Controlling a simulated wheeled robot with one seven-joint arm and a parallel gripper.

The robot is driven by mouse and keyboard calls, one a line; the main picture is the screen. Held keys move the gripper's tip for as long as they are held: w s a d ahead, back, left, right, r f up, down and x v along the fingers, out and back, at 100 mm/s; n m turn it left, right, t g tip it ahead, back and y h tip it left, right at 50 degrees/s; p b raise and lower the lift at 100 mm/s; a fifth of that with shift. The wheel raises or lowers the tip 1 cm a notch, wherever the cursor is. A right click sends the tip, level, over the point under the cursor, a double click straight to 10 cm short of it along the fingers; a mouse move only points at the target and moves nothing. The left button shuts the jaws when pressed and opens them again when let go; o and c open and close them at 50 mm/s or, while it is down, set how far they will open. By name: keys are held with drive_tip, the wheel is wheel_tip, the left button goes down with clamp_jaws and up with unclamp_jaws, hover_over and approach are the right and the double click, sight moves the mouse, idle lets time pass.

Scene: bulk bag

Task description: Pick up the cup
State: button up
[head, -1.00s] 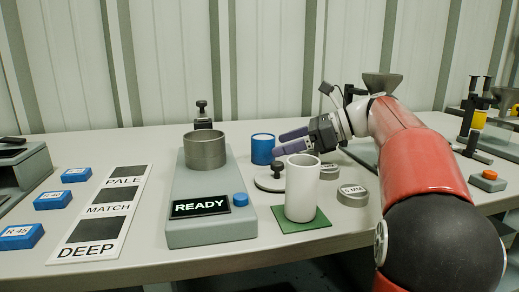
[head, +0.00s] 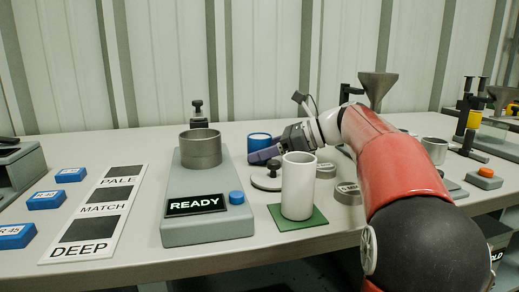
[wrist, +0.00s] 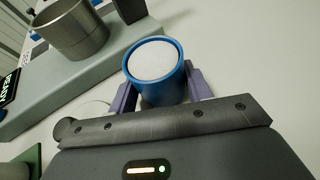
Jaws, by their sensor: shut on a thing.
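The blue cup (head: 259,140), filled with something white, stands behind the round grey lid with a black knob (head: 268,180). In the wrist view the blue cup (wrist: 158,72) sits upright between the two purple fingers. My gripper (head: 264,154) is shut on it, with one finger on each side. The fingers hide part of its lower body in the head view, and I cannot tell whether its base touches the table.
A grey device (head: 205,225) reading READY, topped by a steel ring-like vessel (head: 201,149), stands close on the left. A white cylinder (head: 298,188) on a green mat (head: 287,224) stands in front. A steel weight (head: 347,192) sits to the right.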

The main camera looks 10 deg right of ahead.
sight(264, 136)
drive_tip(key=shift+c, duration=0.6)
drive_tip(key=shift+r, duration=0.15)
wheel_tip(264, 136, up, 20)
drive_tip(key=p, duration=0.4)
drive_tip(key=shift+p, duration=0.3)
